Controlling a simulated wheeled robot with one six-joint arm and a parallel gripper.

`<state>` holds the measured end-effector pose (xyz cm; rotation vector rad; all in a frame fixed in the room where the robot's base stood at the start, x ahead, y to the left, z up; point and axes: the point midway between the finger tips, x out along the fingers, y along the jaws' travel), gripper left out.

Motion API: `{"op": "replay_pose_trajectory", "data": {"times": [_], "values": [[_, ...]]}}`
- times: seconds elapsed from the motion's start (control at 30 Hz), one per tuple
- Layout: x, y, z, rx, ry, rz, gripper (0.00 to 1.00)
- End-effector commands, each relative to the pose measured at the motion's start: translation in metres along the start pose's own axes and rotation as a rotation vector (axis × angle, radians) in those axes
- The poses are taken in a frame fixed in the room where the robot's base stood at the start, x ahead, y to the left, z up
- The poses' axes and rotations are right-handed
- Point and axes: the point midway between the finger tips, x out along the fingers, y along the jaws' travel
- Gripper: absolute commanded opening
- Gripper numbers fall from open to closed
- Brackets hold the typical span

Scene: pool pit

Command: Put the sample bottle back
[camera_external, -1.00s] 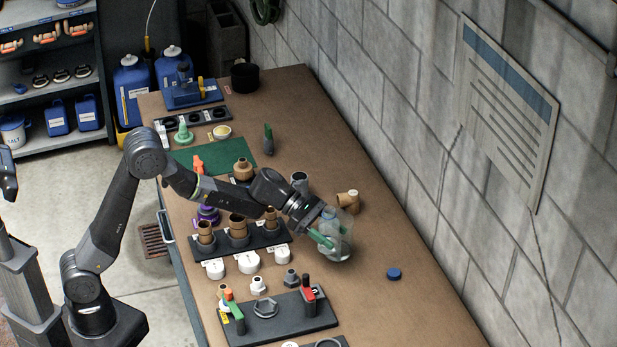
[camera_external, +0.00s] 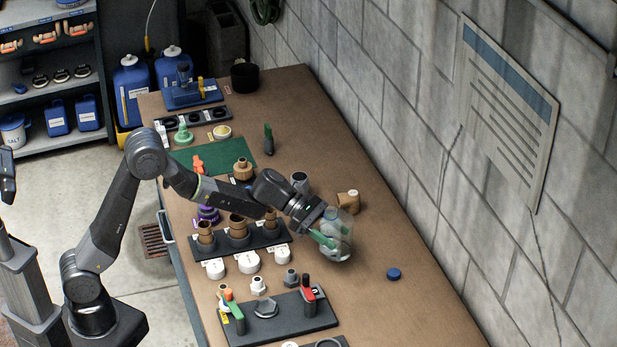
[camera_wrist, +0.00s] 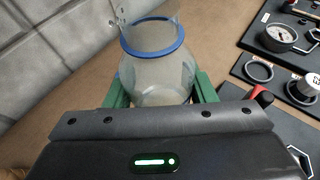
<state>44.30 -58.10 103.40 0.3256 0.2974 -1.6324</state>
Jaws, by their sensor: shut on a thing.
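The sample bottle (camera_external: 337,230) is clear, with a blue ring at its neck that shows in the wrist view. My gripper (camera_external: 326,240) has green fingers and is shut on the bottle, near the wall side of the bench. In the wrist view my gripper (camera_wrist: 160,92) has a green finger on each side of the body of the bottle (camera_wrist: 155,75). In the external view the bottle is tilted, and I cannot tell whether its base touches the bench. A loose blue cap (camera_external: 394,274) lies on the bench to the right of the bottle.
A dark tool tray (camera_external: 280,318) with red and green-handled parts lies nearer the camera. A dark rack (camera_external: 262,240) of brown fittings stands left of my gripper. A tan fitting (camera_external: 348,201) lies just behind the bottle. The bench (camera_external: 430,310) is clear around the blue cap.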

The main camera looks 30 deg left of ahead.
Motion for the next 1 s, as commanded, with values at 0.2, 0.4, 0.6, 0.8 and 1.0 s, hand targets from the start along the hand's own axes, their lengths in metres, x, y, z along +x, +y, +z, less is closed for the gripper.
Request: {"op": "replay_pose_trajectory", "data": {"times": [0.2,0.4,0.6,0.8,1.0], "values": [[0.047,-0.005,0.014,-0.005,0.005,0.02,0.24],[0.105,-0.017,0.031,-0.019,0.004,0.053,0.24],[0.137,-0.025,0.036,-0.032,0.002,0.075,0.24],[0.154,-0.027,0.005,-0.036,0.003,0.077,0.24],[0.163,-0.026,-0.017,-0.035,0.002,0.078,0.24]]}}
